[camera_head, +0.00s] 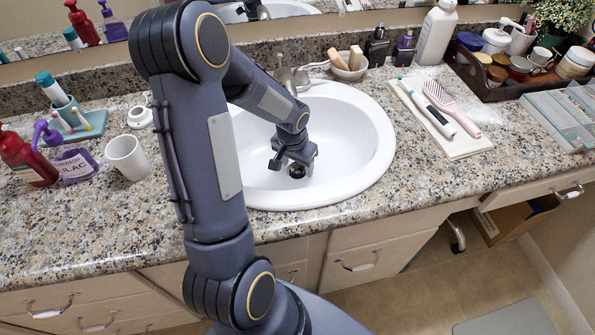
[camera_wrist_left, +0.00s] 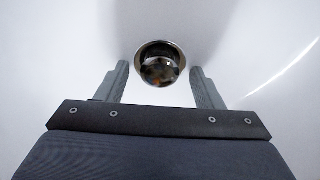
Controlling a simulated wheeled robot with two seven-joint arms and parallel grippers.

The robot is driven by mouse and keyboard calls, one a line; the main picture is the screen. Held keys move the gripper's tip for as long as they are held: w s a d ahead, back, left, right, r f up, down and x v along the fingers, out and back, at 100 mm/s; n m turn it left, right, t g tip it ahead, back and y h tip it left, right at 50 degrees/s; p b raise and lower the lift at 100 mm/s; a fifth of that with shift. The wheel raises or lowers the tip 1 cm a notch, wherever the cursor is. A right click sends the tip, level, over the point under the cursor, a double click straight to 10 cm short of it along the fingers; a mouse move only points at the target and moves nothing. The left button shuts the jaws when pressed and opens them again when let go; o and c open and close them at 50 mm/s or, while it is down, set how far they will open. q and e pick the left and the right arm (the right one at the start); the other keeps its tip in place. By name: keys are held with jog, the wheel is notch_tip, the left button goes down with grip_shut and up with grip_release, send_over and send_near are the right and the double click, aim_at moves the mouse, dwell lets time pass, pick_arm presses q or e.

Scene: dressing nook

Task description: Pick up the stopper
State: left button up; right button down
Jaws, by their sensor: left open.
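A round metal drain (camera_wrist_left: 137,52) with a bright rim sits in the white sink basin (camera_head: 350,150). A dark, shiny rounded piece, which looks like the stopper (camera_wrist_left: 160,70), sits inside that rim. My left gripper (camera_wrist_left: 160,85) is open and empty. Its two fingers point at the drain, one to each side of it in the left wrist view, with the stopper slightly ahead of the tips. In the head view the left gripper (camera_head: 288,163) is low in the basin, just above the drain (camera_head: 297,172). I cannot tell whether the fingers touch anything. My right gripper is not in view.
The basin walls surround the left gripper. The faucet (camera_head: 284,77) and a bowl (camera_head: 349,68) stand behind the sink. A white cup (camera_head: 127,158) and a white round piece (camera_head: 140,117) stand left.

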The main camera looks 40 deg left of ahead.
pick_arm(q)
jog(key=c, duration=1.1)
jog(key=shift+o, duration=0.2)
notch_tip(320, 180, up, 10)
jog(key=r+p, duration=0.1)
jog(key=p, duration=0.2)
notch_tip(320, 180, up, 11)
jog(key=p, duration=1.2)
send_over(297, 166)
jog(key=shift+r, duration=0.15)
jog(key=shift+b, duration=0.4)
